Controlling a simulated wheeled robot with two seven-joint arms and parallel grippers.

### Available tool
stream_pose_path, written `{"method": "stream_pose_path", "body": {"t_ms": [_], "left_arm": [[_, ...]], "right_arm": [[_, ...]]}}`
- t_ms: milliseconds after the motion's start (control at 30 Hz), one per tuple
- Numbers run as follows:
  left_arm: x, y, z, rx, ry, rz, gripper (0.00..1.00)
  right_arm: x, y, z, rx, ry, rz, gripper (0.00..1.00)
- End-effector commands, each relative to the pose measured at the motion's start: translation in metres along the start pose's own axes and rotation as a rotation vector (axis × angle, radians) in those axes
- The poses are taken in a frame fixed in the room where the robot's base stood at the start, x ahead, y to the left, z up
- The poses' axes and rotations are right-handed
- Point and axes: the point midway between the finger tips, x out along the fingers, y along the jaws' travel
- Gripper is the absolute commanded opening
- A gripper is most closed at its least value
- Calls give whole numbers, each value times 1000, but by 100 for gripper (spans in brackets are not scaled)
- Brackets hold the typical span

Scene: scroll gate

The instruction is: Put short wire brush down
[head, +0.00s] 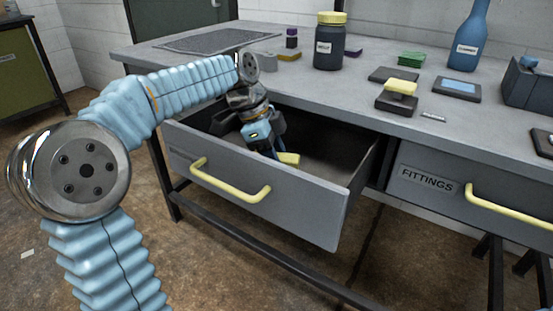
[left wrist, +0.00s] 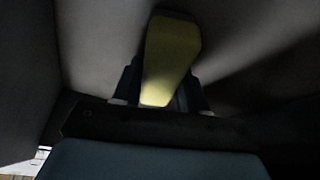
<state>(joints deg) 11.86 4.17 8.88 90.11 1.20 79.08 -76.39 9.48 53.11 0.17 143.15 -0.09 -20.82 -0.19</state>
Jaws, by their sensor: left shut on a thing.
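My left gripper (head: 270,148) reaches down into the open drawer (head: 255,197) on the left of the bench. It is shut on the short wire brush (head: 289,158), of which a small yellow part shows at the fingertips. In the left wrist view the brush (left wrist: 170,55) is a long yellow shape between the two dark fingers. Its bristles are hidden, and I cannot tell whether it touches the drawer floor. My right gripper is not in view.
The drawer's front has a yellow handle (head: 230,192). A closed drawer labelled FITTINGS (head: 430,185) is to the right. On the bench (head: 300,92) stand a dark jar (head: 329,45), a blue bottle (head: 468,38) and a black block with a yellow top (head: 398,97). The drawer's right part looks empty.

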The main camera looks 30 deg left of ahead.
Motion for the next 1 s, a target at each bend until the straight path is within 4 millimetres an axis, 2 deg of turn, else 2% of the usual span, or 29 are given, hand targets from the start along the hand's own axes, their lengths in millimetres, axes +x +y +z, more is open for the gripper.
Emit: {"method": "stream_pose_path", "body": {"t_ms": [200, 233, 400, 667, 767, 867, 1000], "left_arm": [[4, 0, 2, 0, 0, 0, 4], [3, 0, 1, 0, 0, 0, 46], [3, 0, 1, 0, 0, 2, 68], [2, 0, 1, 0, 0, 2, 68], [-3, 0, -1, 0, 0, 1, 68], [-18, -1, -1, 0, 0, -2, 68], [-50, -1, -2, -1, 0, -2, 68]], "right_arm": [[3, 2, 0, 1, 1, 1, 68], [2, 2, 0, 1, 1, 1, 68], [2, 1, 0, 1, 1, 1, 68], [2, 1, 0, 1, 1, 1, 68], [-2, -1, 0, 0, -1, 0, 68], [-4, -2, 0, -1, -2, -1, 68], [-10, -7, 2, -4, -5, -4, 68]]}}
